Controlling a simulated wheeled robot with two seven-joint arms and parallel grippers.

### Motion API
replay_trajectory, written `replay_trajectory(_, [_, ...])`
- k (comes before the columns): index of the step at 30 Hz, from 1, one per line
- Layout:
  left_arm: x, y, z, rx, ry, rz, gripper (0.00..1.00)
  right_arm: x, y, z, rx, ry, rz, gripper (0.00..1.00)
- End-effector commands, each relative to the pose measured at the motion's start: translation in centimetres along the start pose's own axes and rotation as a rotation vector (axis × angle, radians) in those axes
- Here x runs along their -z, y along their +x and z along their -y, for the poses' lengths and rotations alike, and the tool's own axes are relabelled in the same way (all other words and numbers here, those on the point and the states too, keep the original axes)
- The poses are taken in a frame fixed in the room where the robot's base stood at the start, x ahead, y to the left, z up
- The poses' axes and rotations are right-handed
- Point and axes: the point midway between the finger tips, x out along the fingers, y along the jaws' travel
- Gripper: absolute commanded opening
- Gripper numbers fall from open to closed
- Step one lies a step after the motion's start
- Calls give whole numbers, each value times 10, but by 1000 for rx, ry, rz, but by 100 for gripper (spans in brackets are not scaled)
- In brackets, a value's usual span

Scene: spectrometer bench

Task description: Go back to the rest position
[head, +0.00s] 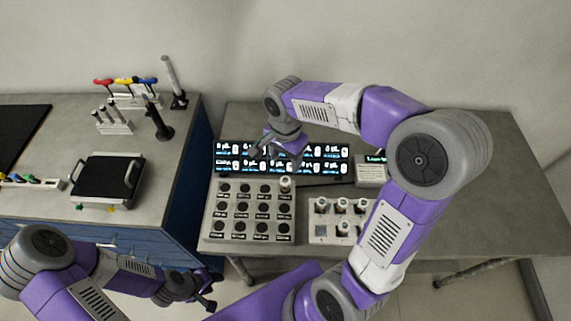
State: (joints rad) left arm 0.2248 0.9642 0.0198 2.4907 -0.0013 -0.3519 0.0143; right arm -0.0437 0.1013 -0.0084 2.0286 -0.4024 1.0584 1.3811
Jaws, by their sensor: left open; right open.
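My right arm reaches up over the right-hand table (490,160). Its gripper (279,150) hangs in front of the lit display panel (330,153), open, with no object seen between its fingers. My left gripper (205,299) is low at the bottom of the view, in front of the gap between the two benches. It is open and small in view, and I see nothing in it. The grey rack (211,228) with labelled dark round slots stands below the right gripper. One white-capped vial (285,185) is in its far right slot.
A white holder (316,233) with several vials sits right of the rack, partly beside my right forearm. A small box with a display (370,172) stands behind it. The right table's right side is clear.

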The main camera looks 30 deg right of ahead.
Motion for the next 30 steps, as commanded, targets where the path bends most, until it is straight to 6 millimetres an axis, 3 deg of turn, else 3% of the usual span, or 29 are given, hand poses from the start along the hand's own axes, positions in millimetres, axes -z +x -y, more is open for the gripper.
replay_trajectory(20, [0, -2, -1, 0, 0, 0, 43, 0, -8, 0, 0, 0, 0, 58])
replay_trajectory(23, [-1, -10, -4, 0, 0, 0, 43, 0, -17, 0, 0, 0, 0, 58])
replay_trajectory(30, [-2, -52, -19, 0, 0, 0, 43, 0, -61, 0, 0, 0, 0, 58])
